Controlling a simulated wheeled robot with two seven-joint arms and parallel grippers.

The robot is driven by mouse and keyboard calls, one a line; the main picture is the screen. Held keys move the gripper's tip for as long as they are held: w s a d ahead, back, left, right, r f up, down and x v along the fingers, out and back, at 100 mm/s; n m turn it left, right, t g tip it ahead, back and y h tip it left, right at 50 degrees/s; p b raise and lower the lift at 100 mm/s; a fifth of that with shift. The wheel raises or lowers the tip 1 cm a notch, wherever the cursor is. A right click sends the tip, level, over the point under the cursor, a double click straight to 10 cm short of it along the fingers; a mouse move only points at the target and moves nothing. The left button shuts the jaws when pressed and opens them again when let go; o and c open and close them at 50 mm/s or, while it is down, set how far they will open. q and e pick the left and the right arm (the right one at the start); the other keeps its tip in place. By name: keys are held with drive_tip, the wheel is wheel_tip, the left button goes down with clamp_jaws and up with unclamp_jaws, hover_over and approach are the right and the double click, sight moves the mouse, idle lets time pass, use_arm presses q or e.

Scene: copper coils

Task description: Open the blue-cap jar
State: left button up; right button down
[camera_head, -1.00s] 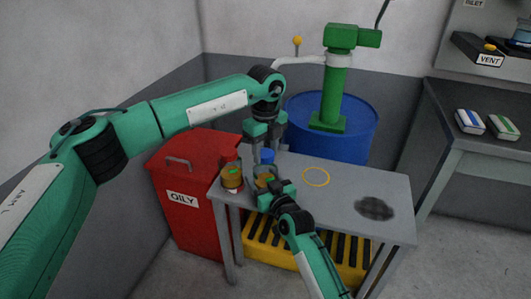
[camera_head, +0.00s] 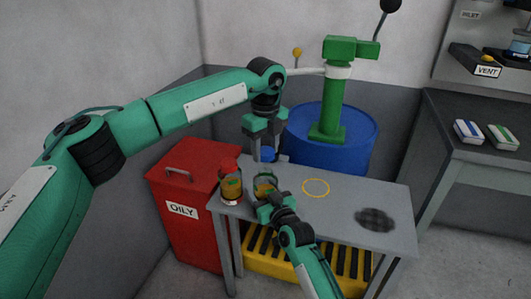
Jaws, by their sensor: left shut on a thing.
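My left gripper (camera_head: 267,153) points down above the table and is shut on the blue cap (camera_head: 267,155). The cap is above the blue-cap jar (camera_head: 264,183) and looks apart from it, with a small gap. The jar stands upright near the table's left end with amber and green contents. My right gripper (camera_head: 268,197) is at the jar's near side, against or around it. Its fingertips are too small and partly hidden to tell whether they close on the glass.
A red-capped jar (camera_head: 231,186) stands just left on the grey table (camera_head: 345,205). A yellow ring mark (camera_head: 316,187) and a dark round patch (camera_head: 376,219) lie to the right. A red OILY bin (camera_head: 180,175) and a blue drum (camera_head: 350,140) stand close by.

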drive_tip(key=shift+c, duration=1.2)
unclamp_jaws()
